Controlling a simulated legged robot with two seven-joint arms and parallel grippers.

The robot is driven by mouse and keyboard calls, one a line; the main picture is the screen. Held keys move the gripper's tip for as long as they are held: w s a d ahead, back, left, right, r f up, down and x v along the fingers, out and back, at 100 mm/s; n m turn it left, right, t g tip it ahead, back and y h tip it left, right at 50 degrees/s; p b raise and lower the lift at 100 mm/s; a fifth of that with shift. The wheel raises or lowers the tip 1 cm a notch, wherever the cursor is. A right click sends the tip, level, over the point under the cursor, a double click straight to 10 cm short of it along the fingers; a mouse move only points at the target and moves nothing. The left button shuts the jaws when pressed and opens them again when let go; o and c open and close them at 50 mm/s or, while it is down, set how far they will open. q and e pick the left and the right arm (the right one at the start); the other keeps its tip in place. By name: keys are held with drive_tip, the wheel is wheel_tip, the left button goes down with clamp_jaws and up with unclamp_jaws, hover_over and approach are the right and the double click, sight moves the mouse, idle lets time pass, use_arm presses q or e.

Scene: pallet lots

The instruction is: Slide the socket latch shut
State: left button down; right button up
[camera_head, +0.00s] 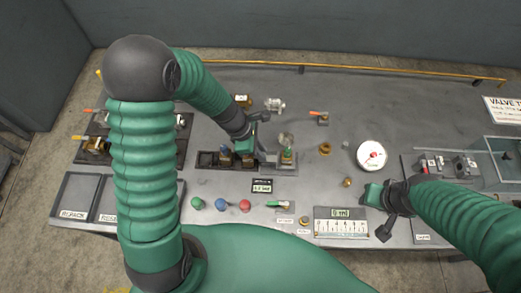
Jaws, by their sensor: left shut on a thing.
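My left gripper (264,154) reaches down over the strip, just left of that part. It is shut on a small grey piece there, which looks like the socket latch; the fingers and wrist hide most of it. I cannot tell how far the latch has slid. My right gripper (376,207) is over the bench's front right, away from the strip; its fingers are not clear.
Trays (75,197) are at left, a clear box (500,160) at right.

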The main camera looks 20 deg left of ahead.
use_arm(q)
drive_tip(key=shift+w, duration=0.1)
drive_tip(key=shift+w+d+r+p, duration=0.15)
drive_tip(key=shift+d+r+p, duration=0.05)
drive_tip(key=shift+d+p, duration=0.45)
drive_tip(key=shift+d+f, duration=0.1)
drive_tip(key=shift+d, duration=0.1)
drive_tip(key=c, duration=1.6)
unclamp_jaws()
drive_tip(key=shift+w, duration=0.1)
drive_tip(key=shift+c, duration=0.2)
drive_tip(key=shift+o, duration=1.3)
drive_tip(key=shift+f, duration=0.1)
drive_tip(key=shift+o, duration=0.4)
drive_tip(key=shift+d, duration=0.2)
